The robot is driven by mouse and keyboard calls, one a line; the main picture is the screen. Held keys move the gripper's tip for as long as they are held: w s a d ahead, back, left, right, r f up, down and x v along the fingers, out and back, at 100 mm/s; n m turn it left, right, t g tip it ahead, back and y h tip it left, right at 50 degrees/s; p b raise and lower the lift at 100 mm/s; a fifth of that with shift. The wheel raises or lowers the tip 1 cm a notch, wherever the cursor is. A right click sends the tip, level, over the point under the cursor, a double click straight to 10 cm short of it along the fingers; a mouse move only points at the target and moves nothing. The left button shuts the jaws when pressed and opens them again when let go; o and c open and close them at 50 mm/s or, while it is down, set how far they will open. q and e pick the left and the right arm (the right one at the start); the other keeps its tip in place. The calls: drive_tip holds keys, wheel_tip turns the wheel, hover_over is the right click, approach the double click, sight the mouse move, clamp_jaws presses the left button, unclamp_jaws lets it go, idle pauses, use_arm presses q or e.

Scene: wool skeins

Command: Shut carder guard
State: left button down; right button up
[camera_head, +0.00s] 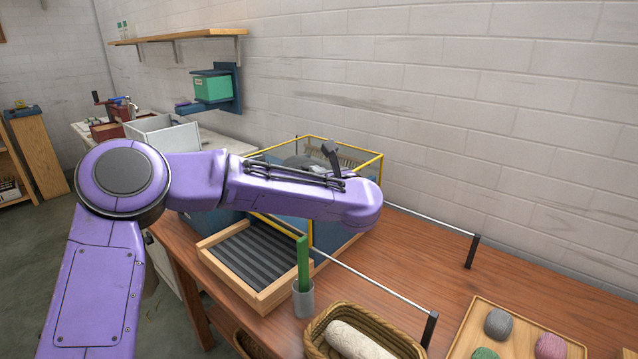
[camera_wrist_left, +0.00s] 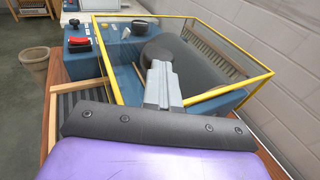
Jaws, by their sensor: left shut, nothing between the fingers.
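The carder is a blue machine with a dark drum (camera_wrist_left: 160,50), partly behind my left arm in the head view. Its guard (camera_head: 347,147) is a clear box with a yellow frame, standing over the drum; it also shows in the wrist view (camera_wrist_left: 235,52). I cannot tell whether it is fully seated. My left gripper (camera_head: 331,152) is shut and empty at the guard; in the wrist view its grey fingers (camera_wrist_left: 163,82) overlap the guard's near yellow edge. I cannot tell whether they touch it. My right gripper is not in view.
A slatted tray (camera_head: 250,258) lies before the carder, beside a cup with a green stick (camera_head: 303,298). A wicker basket (camera_head: 318,330) and a wooden tray with skeins (camera_head: 515,345) stand on the front right. A metal rail (camera_head: 375,280) crosses the table. The wall is close behind.

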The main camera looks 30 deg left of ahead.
use_arm(q)
drive_tip(key=shift+a+r, duration=0.25)
drive_tip(key=shift+r, duration=0.05)
